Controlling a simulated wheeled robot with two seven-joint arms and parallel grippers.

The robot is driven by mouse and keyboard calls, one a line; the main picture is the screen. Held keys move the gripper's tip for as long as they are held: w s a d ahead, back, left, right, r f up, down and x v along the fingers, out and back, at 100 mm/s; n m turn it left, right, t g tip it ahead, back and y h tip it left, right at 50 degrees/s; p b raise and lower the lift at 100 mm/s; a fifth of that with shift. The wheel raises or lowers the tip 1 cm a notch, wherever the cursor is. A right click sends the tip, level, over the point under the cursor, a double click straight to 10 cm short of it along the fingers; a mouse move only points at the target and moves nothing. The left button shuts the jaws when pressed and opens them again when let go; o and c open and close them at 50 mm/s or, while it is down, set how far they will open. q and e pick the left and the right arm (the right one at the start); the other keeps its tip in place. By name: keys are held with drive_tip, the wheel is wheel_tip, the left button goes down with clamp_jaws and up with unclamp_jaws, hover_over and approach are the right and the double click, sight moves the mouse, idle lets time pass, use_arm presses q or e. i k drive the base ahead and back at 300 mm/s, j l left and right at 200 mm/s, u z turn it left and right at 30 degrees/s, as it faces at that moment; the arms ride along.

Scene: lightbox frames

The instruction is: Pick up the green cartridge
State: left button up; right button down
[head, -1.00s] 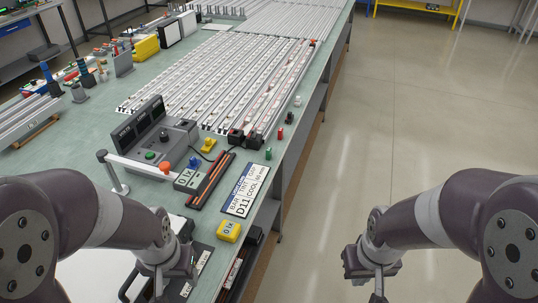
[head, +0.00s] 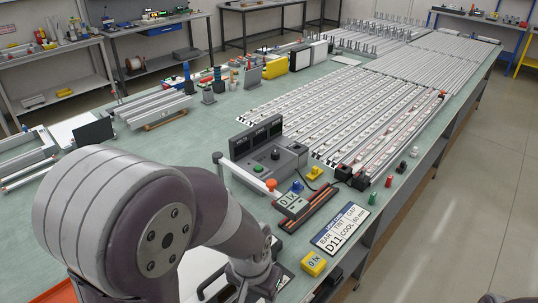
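The green cartridge (head: 373,198) is a small upright green cylinder on the bench near its right edge, just right of the small black blocks at the near end of the rails. A similar red cylinder (head: 389,181) stands just behind it. My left gripper (head: 254,288) is at the bottom edge, low and left of the green cartridge and well apart from it. Its fingers are too cut off and dark to tell open from shut.
A grey control box (head: 270,160) with a white lever stands left of the cartridge. A label card (head: 346,228), a yellow block (head: 313,263) and an orange-striped black tray (head: 320,211) lie nearer. Long rails (head: 375,115) fill the bench behind.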

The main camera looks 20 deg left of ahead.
sight(373, 195)
drive_tip(key=i+l, duration=0.35)
drive_tip(key=i, duration=0.25)
drive_tip(key=i+l+u, duration=0.4)
drive_tip(key=i+l, duration=0.15)
drive_tip(key=i+l+u, duration=0.2)
drive_tip(key=i+l, duration=0.2)
drive_tip(key=i+l+u, duration=0.4)
drive_tip(key=l, duration=0.4)
drive_tip(key=i+l+u, duration=0.2)
drive_tip(key=l, duration=0.25)
drive_tip(key=u, duration=1.7)
drive_tip(key=i+l, duration=0.05)
drive_tip(key=l, duration=0.05)
